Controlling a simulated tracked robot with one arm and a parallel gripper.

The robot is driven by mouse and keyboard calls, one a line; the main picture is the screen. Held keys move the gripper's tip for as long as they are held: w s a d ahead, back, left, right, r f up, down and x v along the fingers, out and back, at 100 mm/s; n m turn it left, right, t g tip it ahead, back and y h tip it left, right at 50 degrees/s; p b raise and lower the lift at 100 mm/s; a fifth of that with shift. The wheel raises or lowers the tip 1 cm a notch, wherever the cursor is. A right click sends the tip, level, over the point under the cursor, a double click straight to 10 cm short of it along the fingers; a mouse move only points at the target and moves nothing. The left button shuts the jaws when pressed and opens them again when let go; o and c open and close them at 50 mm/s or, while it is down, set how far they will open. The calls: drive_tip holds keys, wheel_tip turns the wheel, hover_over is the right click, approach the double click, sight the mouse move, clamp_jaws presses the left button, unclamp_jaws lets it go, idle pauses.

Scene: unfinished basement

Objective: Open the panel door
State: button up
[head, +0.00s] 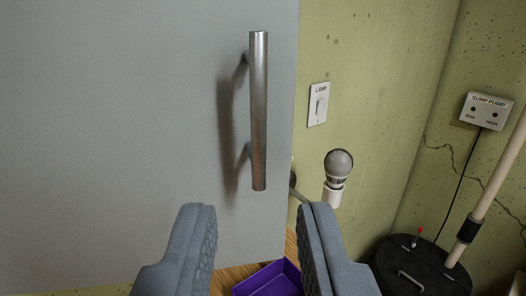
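The grey panel door (120,120) fills the left half of the view and looks closed or nearly so; its right edge stands against the yellow-green wall. A vertical metal bar handle (258,115) is mounted near that right edge and casts a shadow on the door. My gripper (257,222) is open, with its two grey fingers at the bottom of the view. The gap between the fingers lies below the handle's lower end in the picture. Nothing is between the fingertips.
A lamp switch (319,104) is on the wall right of the door. A bulb (339,164) in a white socket sticks out below it. A purple tray (268,281) sits on a wooden surface below. A sump pump box (486,111), pipe (490,190) and black lid (425,270) are at right.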

sight(261, 118)
drive_tip(key=w, duration=0.8)
drive_tip(key=w+d+p, duration=0.1)
drive_tip(key=w, duration=0.4)
clamp_jaws()
drive_tip(key=shift+d, duration=0.1)
